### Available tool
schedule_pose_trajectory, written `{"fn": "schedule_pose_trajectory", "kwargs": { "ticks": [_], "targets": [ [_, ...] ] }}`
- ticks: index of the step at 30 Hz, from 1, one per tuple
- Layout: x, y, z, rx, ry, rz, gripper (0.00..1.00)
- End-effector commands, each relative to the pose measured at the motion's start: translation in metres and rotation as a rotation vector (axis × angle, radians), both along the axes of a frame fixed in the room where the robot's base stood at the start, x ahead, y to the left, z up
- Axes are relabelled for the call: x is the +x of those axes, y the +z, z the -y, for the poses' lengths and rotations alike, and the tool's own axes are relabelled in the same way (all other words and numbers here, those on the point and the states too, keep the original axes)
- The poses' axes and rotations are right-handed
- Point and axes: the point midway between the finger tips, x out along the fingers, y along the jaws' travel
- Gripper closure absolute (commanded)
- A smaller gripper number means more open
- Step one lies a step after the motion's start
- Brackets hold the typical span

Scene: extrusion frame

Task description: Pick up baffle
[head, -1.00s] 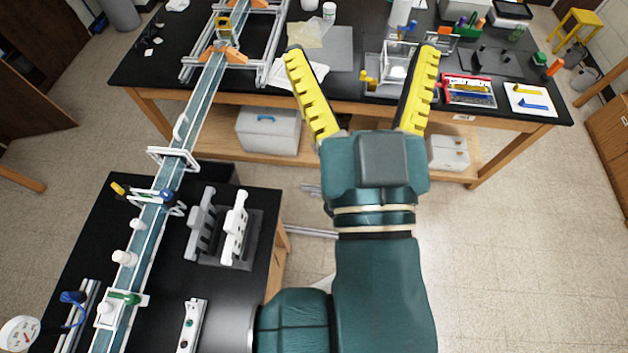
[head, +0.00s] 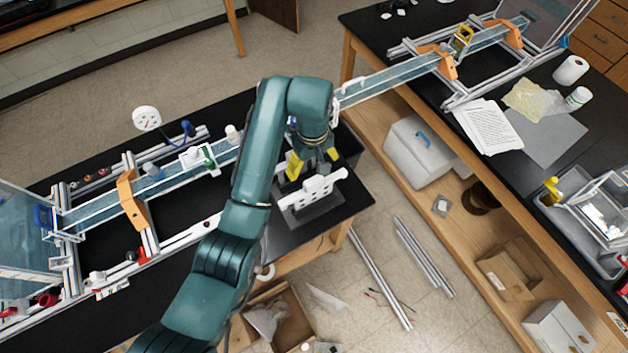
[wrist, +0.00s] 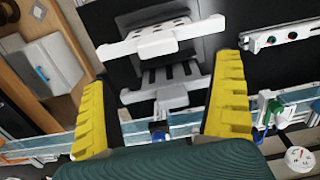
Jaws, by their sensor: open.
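A white baffle (head: 313,192) with holes and notches stands in a dark grey holder (head: 312,217) on the near black bench. In the wrist view, this baffle (wrist: 160,38) lies beyond my fingertips, near the top. A second white baffle (wrist: 166,88) lies between my fingers in that view; in the head view it is mostly hidden by my gripper. My gripper (head: 314,166) is open, with yellow fingers, pointing down over the holder. In the wrist view my gripper (wrist: 165,75) spans the second baffle; contact cannot be told.
A clear flume channel (head: 105,209) runs along the bench behind the holder and bridges to the far bench. A white bar with knobs (wrist: 281,36) lies beside the holder. An open cardboard box (head: 285,312) and metal rails (head: 380,277) lie on the floor.

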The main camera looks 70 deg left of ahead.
Motion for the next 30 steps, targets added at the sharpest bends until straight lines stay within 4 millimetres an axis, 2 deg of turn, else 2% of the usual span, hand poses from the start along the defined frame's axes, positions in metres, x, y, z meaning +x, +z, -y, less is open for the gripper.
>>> {"fn": "schedule_pose_trajectory", "kwargs": {
  "ticks": [1, 2, 9, 14, 19, 22, 28, 29, 30],
  "targets": [
    [0.0, -0.023, 0.0, 0.001, -0.001, 0.001, 0.04],
    [0.0, -0.029, 0.0, 0.001, -0.001, 0.001, 0.04],
    [0.001, -0.065, 0.0, 0.001, -0.003, 0.001, 0.04],
    [0.001, -0.081, -0.002, 0.001, -0.003, 0.001, 0.04],
    [0.003, -0.112, -0.005, 0.001, -0.004, 0.001, 0.04],
    [0.003, -0.121, -0.005, 0.004, -0.004, 0.002, 0.04],
    [0.003, -0.123, -0.005, 0.005, -0.004, 0.003, 0.04],
    [0.003, -0.123, -0.005, 0.005, -0.004, 0.003, 0.08],
    [0.003, -0.123, -0.005, 0.005, -0.004, 0.003, 0.15]
  ]
}}
